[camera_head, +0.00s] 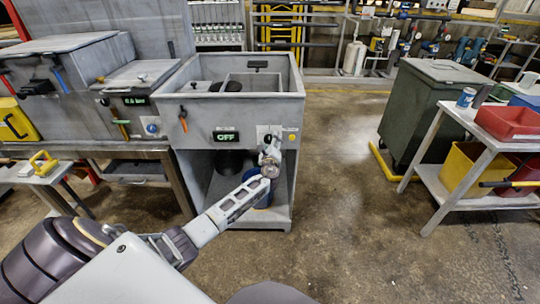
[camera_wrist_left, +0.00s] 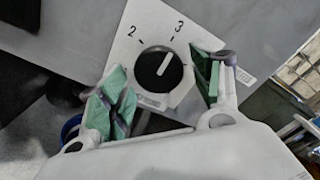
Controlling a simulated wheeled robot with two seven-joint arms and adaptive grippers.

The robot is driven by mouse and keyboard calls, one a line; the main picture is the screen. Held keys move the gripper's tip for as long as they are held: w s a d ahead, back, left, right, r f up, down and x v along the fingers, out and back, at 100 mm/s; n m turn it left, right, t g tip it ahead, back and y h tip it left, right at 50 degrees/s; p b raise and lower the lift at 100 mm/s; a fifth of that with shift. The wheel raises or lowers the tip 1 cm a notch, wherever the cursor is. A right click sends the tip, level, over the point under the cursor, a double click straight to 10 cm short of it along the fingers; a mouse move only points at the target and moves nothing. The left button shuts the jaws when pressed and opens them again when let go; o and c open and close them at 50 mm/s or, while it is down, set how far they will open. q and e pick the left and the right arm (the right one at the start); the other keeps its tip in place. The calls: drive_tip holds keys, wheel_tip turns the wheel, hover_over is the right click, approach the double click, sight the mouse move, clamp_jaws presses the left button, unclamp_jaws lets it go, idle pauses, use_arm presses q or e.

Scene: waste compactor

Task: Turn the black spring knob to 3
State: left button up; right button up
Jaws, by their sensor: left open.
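The black knob (camera_wrist_left: 158,70) sits on a white dial plate (camera_wrist_left: 130,55) in the left wrist view. Its white line points up and slightly right, roughly at the tick below the 3. The 2 is to the left. My left gripper (camera_wrist_left: 158,80) is open, with a green-padded finger on either side of the knob; I see gaps between pads and knob. My right gripper is not in view.
The green display (camera_head: 226,136) reads OFF, left of the dial. A yellow button (camera_head: 292,137) is to its right. A blue bucket (camera_head: 262,200) stands below. The floor to the right is clear up to a table (camera_head: 463,180).

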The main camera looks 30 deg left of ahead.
use_arm(q)
drive_tip(key=v, duration=1.1)
drive_tip(key=shift+s, duration=0.2)
drive_tip(key=shift+d, duration=0.1)
idle(0.7)
